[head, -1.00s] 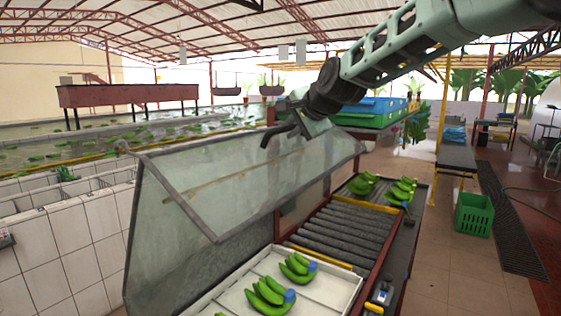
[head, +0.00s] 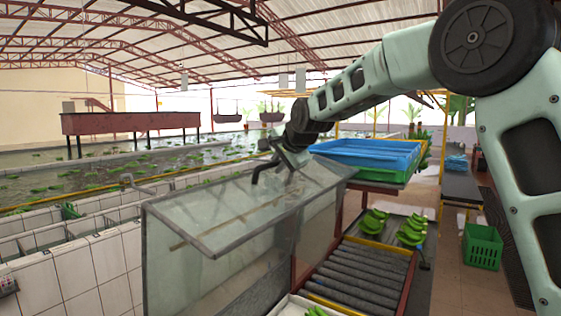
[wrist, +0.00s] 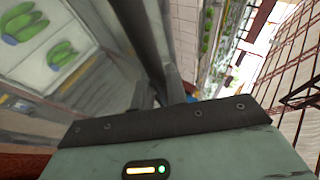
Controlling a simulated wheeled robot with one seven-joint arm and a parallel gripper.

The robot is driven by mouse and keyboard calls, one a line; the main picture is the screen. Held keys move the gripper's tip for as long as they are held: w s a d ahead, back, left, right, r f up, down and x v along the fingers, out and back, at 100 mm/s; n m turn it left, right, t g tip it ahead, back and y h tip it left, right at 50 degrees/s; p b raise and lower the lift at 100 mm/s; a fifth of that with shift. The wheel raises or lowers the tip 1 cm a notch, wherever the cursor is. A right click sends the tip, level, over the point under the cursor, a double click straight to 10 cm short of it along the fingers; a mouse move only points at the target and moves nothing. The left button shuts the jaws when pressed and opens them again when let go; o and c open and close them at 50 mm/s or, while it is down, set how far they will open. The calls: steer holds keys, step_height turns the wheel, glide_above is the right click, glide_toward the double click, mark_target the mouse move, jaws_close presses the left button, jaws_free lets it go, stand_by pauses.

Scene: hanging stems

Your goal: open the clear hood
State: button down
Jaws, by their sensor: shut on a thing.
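The clear hood (head: 250,210) is a see-through panel in a grey metal frame, tilted up above the roller line. Below it hangs a second clear panel (head: 185,270). My gripper (head: 272,170) is at the far upper edge of the hood in the head view. In the wrist view, my gripper's fingers (wrist: 160,92) close around a dark grey bar (wrist: 140,38) of the hood's frame. The exact contact is partly hidden by the gripper's body. Through the clear panel, green banana bunches (wrist: 42,38) show in a pale tray.
The roller conveyor (head: 360,270) runs beside the hood, with banana bunches (head: 410,232) at its far end. Blue crates (head: 370,152) stand behind. A green crate (head: 482,246) is on the floor at right. White tiled tanks (head: 75,270) lie at left.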

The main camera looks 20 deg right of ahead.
stand_by(0.3)
steer(key=c, duration=1.7)
jaws_free()
steer(key=shift+s+r+b, duration=0.25)
steer(key=shift+s+b, duration=0.25)
steer(key=shift+b, duration=0.1)
steer(key=b+v, duration=0.6)
steer(key=v, duration=1)
steer(key=shift+r+b, duration=0.2)
steer(key=shift+b, duration=0.15)
